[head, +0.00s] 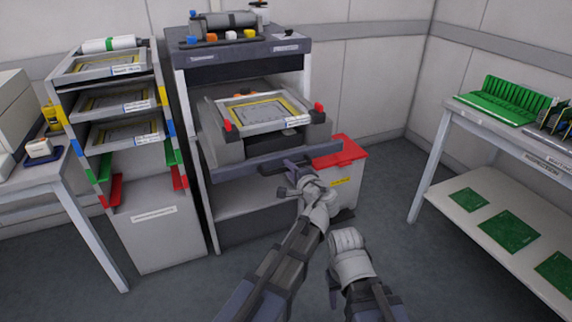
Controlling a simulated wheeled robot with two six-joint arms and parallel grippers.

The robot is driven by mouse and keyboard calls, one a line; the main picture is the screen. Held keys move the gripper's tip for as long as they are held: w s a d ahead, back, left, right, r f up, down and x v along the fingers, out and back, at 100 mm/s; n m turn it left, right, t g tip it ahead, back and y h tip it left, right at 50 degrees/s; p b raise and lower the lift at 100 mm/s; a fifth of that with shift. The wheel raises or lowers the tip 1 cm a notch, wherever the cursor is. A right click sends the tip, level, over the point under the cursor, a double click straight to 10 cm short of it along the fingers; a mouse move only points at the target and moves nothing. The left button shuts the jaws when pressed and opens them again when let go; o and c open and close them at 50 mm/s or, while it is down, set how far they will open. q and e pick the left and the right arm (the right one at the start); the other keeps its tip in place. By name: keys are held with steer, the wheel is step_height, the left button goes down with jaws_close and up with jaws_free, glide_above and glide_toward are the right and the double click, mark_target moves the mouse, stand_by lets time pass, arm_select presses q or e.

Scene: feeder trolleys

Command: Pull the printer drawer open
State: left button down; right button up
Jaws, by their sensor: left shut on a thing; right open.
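The printer (238,47) is a dark-topped grey cabinet in the head view. Its drawer (232,167) has a dark front bar, which sits forward of the cabinet's legs. Above the bar, a framed stencil (262,111) with yellow edging lies between red clips. My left gripper (288,181) is shut at the right part of the drawer front, on what looks like its handle; the fingers partly hide the grip. My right gripper (334,287) is low in front, apart from the drawer and open; its fingers are mostly hidden by its wrist.
A red bin (342,155) stands close to the drawer's right end. A rack of framed stencils (112,102) stands left of the printer. A table (500,125) with green boards is at the right. The floor (395,190) between the bin and that table is clear.

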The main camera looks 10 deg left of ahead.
arm_select(q)
steer(key=shift+s+d, duration=0.1)
stand_by(0.3)
steer(key=c, duration=0.8)
jaws_free()
